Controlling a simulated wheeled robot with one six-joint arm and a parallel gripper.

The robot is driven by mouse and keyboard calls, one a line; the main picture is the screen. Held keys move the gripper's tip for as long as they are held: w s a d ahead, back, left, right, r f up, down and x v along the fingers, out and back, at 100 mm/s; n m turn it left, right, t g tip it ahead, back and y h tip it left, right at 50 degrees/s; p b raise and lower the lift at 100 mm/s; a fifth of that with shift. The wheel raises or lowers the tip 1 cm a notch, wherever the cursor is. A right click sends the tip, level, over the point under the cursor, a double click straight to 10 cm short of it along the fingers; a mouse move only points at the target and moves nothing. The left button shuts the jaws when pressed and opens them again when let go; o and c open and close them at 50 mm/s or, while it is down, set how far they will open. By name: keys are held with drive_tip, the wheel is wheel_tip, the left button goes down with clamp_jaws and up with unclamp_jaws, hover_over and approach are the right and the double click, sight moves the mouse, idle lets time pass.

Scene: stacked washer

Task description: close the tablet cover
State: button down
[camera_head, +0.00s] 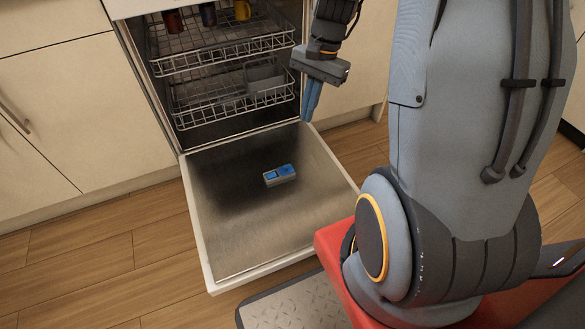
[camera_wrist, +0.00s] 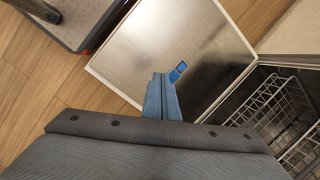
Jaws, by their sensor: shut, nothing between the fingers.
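The dishwasher door (camera_head: 235,235) lies folded down flat, inner side up. The tablet dispenser (camera_head: 280,175) sits near its middle, a small light-grey unit with two blue parts. The blue part on the right looks like the tablet cover (camera_head: 287,170); whether it is open is too small to tell. My gripper (camera_head: 307,118) is shut and empty, its blue fingers pointing down. It is above the door's right side, apart from the dispenser. In the wrist view the blue fingers (camera_wrist: 160,80) partly overlap the dispenser (camera_wrist: 178,71), which shows just beyond their tips.
The upper rack (camera_head: 220,55) holds several mugs. The lower rack (camera_head: 225,105) has a grey basket (camera_head: 264,77). Both are inside the dishwasher, behind the door. Cabinets (camera_head: 75,120) stand at left. The space above the door is clear apart from my arm.

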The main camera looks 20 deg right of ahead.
drive_tip(key=w+d+f+m+y+b, duration=0.1)
drive_tip(key=w+d+f+m+b, duration=0.15)
drive_tip(key=f+b, duration=0.35)
drive_tip(key=w+d+f+m+b, duration=0.2)
drive_tip(key=w+d+f+b, duration=0.15)
drive_tip(key=f, duration=0.55)
drive_tip(key=w+d+f+m+y+b, duration=0.1)
drive_tip(key=w+d+f+m+b, duration=0.1)
drive_tip(key=w+f+b, duration=0.4)
drive_tip(key=b, duration=0.4)
approach(290, 168)
drive_tip(key=shift+t, duration=0.4)
drive_tip(key=f, duration=0.1)
drive_tip(key=d+f, duration=0.1)
drive_tip(key=f, duration=0.1)
drive_tip(key=d+f, duration=0.1)
drive_tip(key=f, duration=0.1)
drive_tip(key=shift+s+d, duration=0.1)
drive_tip(key=shift+s, duration=0.3)
drive_tip(key=a, duration=0.1)
drive_tip(key=a+b, duration=0.1)
drive_tip(key=a, duration=0.1)
drive_tip(key=shift+f, duration=0.2)
drive_tip(key=shift+a+r+b, duration=0.1)
drive_tip(key=shift+a+b, duration=0.4)
drive_tip(key=shift+a, duration=0.1)
